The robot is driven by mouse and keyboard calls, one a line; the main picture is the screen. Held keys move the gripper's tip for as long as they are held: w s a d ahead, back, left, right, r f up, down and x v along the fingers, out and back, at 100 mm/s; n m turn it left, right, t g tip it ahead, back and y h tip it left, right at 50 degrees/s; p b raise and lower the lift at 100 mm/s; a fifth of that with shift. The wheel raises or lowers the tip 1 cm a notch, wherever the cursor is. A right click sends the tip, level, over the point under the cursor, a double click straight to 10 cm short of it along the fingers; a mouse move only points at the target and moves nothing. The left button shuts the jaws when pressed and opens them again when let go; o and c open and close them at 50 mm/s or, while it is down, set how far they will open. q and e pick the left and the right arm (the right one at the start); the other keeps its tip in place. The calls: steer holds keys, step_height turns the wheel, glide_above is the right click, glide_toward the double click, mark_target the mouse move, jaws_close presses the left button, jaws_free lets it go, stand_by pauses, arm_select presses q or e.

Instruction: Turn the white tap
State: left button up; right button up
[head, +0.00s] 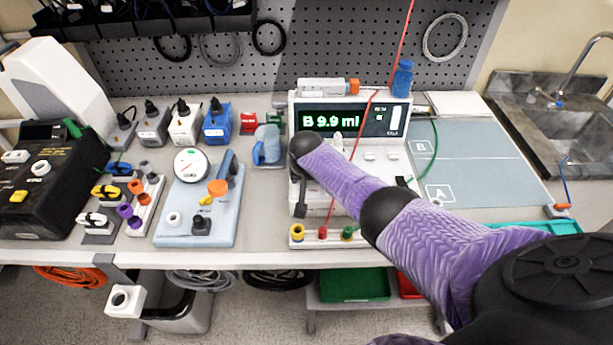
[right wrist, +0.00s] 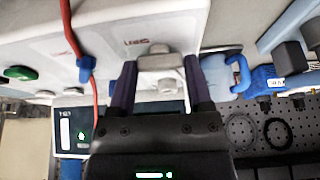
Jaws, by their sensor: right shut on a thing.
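The white tap (right wrist: 160,62) is a pale knob on the front of the white infusion pump (right wrist: 120,25). In the right wrist view my right gripper (right wrist: 160,78) has one dark finger on each side of it and is shut on it. In the head view my right gripper (head: 301,195) reaches the left part of the pump (head: 335,98); my arm and hand hide the held tap there. The pump's display (head: 333,121) reads "B 9.9 ml" in green. My left gripper is in neither view.
A blue jug (head: 268,146) stands just left of the pump. A light blue board with a gauge (head: 190,164) is further left. A grey mat (head: 480,150) lies clear on the right.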

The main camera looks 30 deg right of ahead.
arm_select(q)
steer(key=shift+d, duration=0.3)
arm_select(e)
steer(key=o, duration=1.3)
arm_select(q)
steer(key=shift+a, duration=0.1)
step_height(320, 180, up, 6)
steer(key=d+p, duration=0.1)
steer(key=p, duration=0.5)
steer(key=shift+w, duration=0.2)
arm_select(e)
steer(key=v, duration=1)
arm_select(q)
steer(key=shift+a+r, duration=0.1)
